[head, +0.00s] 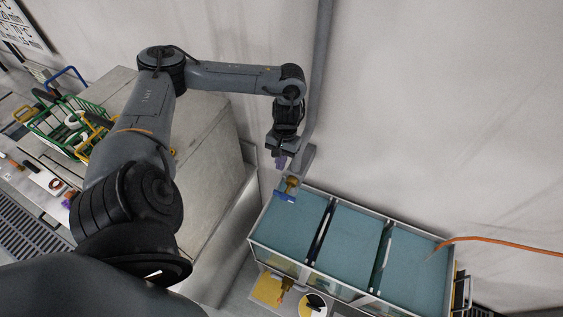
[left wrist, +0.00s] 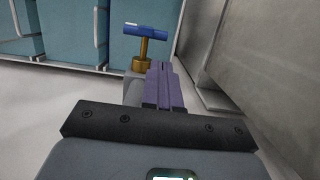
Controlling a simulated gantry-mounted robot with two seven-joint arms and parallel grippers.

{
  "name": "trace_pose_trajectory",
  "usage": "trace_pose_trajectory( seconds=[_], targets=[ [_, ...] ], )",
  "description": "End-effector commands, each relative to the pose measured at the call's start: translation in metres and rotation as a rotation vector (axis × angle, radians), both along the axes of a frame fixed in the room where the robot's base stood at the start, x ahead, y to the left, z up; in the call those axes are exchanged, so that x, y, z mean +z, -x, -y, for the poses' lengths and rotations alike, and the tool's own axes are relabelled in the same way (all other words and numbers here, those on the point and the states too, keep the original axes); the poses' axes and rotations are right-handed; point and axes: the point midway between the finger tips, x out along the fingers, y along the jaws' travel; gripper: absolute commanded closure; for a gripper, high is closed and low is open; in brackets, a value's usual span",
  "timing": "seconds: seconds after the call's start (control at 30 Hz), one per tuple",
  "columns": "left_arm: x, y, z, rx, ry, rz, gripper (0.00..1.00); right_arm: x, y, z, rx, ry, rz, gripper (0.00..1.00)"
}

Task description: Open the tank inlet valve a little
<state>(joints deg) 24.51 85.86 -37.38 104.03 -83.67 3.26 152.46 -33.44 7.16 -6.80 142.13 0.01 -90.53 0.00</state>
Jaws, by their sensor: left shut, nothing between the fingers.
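The valve has a blue T-shaped handle (head: 285,197) on a brass body (head: 291,184), at the wall end of the teal three-part tank (head: 252,238). In the left wrist view the blue handle (left wrist: 146,31) sits crosswise on top of the upright brass stem (left wrist: 142,64). My left gripper (head: 281,163) has purple fingers and is above the valve in the head view, apart from the handle. In the left wrist view its fingers (left wrist: 163,86) are together and empty, and their tips overlap the right side of the brass part. My right gripper is out of view.
A grey pipe (head: 318,75) runs down the wall close to my left wrist. A large grey cabinet (head: 208,150) stands left of the tank, under my left arm. An orange hose (head: 490,239) reaches over the tank's right end. A green wire basket (head: 62,125) is at far left.

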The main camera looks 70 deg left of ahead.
Motion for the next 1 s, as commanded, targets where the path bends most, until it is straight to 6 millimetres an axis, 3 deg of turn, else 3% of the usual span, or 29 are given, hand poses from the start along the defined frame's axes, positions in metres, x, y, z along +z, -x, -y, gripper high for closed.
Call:
trace_pose_trajectory(
  seconds=[0.03, 0.2, 0.63, 1.0],
  targets=[
    [-0.015, 0.002, 0.001, 0.0, 0.0, -0.003, 1.0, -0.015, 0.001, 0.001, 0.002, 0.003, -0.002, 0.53],
    [-0.038, 0.006, 0.005, 0.0, 0.001, -0.005, 1.0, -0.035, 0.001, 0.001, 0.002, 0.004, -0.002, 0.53],
    [-0.099, 0.014, 0.015, 0.002, 0.001, -0.002, 1.0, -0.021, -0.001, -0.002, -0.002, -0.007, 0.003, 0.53],
    [-0.115, 0.016, 0.016, 0.0, -0.001, -0.001, 1.0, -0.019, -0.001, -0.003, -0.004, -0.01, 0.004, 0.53]
  ],
)
